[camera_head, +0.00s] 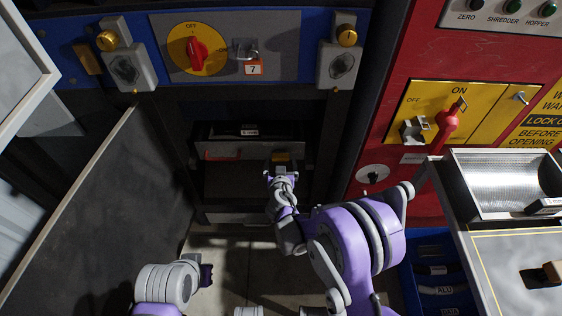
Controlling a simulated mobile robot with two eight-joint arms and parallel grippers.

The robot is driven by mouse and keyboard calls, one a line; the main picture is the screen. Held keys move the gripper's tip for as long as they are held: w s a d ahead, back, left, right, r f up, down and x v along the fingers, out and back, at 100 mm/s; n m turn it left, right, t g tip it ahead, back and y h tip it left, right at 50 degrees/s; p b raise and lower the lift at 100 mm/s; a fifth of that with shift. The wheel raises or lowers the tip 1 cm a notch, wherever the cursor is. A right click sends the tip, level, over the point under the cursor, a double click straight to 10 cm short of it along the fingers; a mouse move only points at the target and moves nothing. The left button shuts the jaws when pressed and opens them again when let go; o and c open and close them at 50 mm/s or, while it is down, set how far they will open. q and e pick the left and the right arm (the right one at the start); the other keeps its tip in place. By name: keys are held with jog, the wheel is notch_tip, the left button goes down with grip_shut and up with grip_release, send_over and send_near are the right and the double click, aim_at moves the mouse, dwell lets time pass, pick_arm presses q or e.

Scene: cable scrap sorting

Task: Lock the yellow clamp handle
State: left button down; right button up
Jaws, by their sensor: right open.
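A small yellow piece, likely the clamp handle (281,157), shows in the dark recess of the blue cabinet at the centre, at the right end of a grey bar. My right gripper (281,175) is open, just in front of and below it. Whether the fingers touch it cannot be told. The clamp's lower part is hidden behind the gripper. My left gripper (206,275) is low at the lower left, away from the recess; its fingers do not show clearly.
A red handle (222,154) sits left on the same bar. An open dark door panel (100,205) stands left. A red cabinet (395,60) with a red switch lever (448,122) and a metal tray (503,185) are right. A blue bin (410,285) is below.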

jog(key=shift+x, duration=1)
jog(key=shift+c, duration=0.2)
jog(key=c, duration=1.2)
